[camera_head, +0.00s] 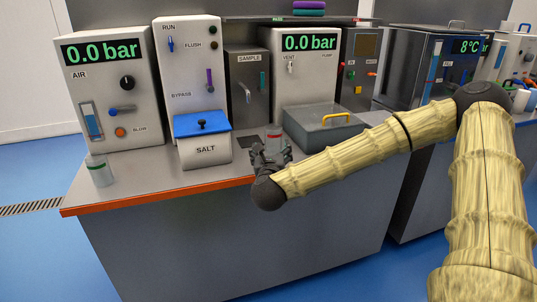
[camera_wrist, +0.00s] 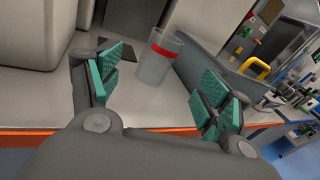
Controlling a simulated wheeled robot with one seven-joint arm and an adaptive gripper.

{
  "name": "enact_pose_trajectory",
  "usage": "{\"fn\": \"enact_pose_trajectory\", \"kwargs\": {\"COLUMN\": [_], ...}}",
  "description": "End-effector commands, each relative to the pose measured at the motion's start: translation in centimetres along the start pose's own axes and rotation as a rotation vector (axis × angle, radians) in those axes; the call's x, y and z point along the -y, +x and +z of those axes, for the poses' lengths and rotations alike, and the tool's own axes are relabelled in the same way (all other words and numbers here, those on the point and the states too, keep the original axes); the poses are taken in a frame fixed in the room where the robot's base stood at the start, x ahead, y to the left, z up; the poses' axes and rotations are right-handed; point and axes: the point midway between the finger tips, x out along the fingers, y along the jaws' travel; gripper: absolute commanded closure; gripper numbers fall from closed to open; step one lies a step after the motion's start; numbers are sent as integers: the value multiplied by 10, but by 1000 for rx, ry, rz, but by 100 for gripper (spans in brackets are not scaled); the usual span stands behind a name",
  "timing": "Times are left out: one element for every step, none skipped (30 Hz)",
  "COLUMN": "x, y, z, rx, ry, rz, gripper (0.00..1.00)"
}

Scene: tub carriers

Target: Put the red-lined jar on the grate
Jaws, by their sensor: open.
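The red-lined jar (camera_wrist: 158,68) is a clear, greyish cup with a red band, standing upright on the counter. In the head view its red-marked top (camera_head: 273,136) shows just behind my gripper (camera_head: 270,155), which hides its lower part. In the wrist view my gripper (camera_wrist: 157,90) is open, its green-padded fingers spread to the left and right of the jar's line, with clear gaps on both sides. A dark flat patch (camera_head: 247,141), apparently the grate, lies on the counter below the SAMPLE unit, left of and behind the jar. It shows partly in the wrist view (camera_wrist: 121,47).
A grey box with a yellow handle (camera_head: 318,128) stands close to the jar's right. The SALT box (camera_head: 205,152) with a blue lid is to the left. A green-banded jar (camera_head: 101,173) stands at the counter's left end. The counter's front edge (camera_head: 150,192) is orange.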

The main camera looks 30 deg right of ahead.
Motion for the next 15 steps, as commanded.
{"fn": "enact_pose_trajectory", "kwargs": {"x": [8,11,15,18,20,22,23,24,24,24,25,25,25,25,26], "y": [7,10,13,15,16,19,20,23,26,30,34,39,44,48,54], "z": [-4,-2,1,3,4,6,6,7,8,8,9,9,9,9,9], "rx": [12,18,26,31,35,38,40,42,42,43,43,43,43,42,42], "ry": [46,69,95,111,125,138,144,148,152,152,153,152,152,151,151], "rz": [-21,-30,-39,-45,-50,-55,-57,-59,-60,-60,-60,-61,-61,-60,-61], "gripper": [22,22,22,22,22,22,22,22,22,22,22,22,22,22,22]}}
